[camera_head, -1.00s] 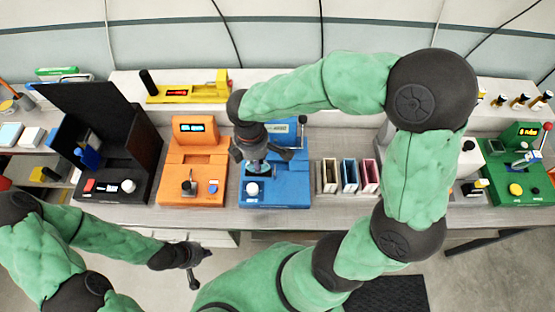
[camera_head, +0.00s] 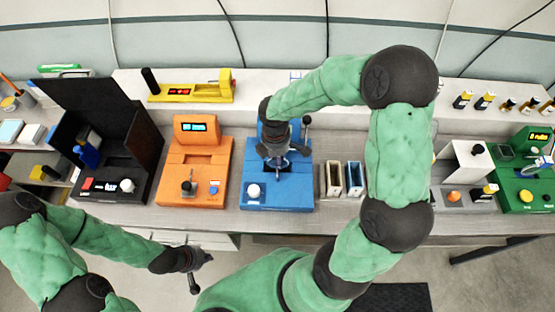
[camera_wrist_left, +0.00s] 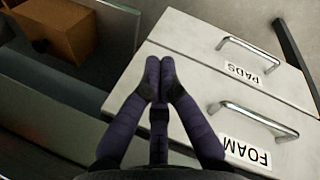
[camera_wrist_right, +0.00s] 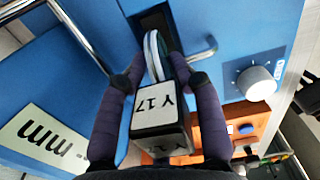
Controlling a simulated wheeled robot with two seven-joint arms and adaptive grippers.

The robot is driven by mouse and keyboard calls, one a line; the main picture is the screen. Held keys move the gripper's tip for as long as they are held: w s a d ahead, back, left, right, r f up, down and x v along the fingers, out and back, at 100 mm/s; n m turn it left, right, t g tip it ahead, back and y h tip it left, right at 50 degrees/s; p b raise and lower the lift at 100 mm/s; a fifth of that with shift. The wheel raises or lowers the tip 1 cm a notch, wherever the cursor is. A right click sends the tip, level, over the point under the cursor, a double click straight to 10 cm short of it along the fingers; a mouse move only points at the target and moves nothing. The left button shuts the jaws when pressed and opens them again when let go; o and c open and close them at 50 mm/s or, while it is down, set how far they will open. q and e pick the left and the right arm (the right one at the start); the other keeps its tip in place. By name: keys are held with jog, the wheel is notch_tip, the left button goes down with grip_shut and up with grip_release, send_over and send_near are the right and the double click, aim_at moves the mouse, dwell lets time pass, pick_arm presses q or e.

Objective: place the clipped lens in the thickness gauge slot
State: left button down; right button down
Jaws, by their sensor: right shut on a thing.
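The blue thickness gauge (camera_head: 290,200) stands in the middle of the bench. In the right wrist view its face (camera_wrist_right: 215,22) shows a dark slot (camera_wrist_right: 152,20) and an "mm" plate (camera_wrist_right: 42,140). My right gripper (camera_head: 277,160) is over the gauge, shut on the clipped lens. My left gripper (camera_wrist_left: 159,75) is shut and empty, before the bench drawers.
An orange device (camera_head: 190,160) stands left of the gauge, with a black box (camera_head: 110,120) further left. A green device (camera_head: 525,195) is far right. A yellow device (camera_head: 195,92) is behind.

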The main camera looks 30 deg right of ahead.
jog(key=shift+f, duration=0.15)
jog(key=c, duration=0.8)
grip_release()
jog(key=shift+c, duration=0.2)
jog(key=shift+r, duration=0.2)
jog(key=r+p, duration=0.1)
jog(key=r, duration=0.3)
jog(key=r+p, duration=0.1)
jog(key=r, duration=0.3)
jog(key=r+p, duration=0.1)
jog(key=r, duration=0.2)
jog(key=shift+w+a+r, duration=0.2)
jog(key=shift+a+r, duration=0.05)
jog(key=shift+r, duration=0.15)
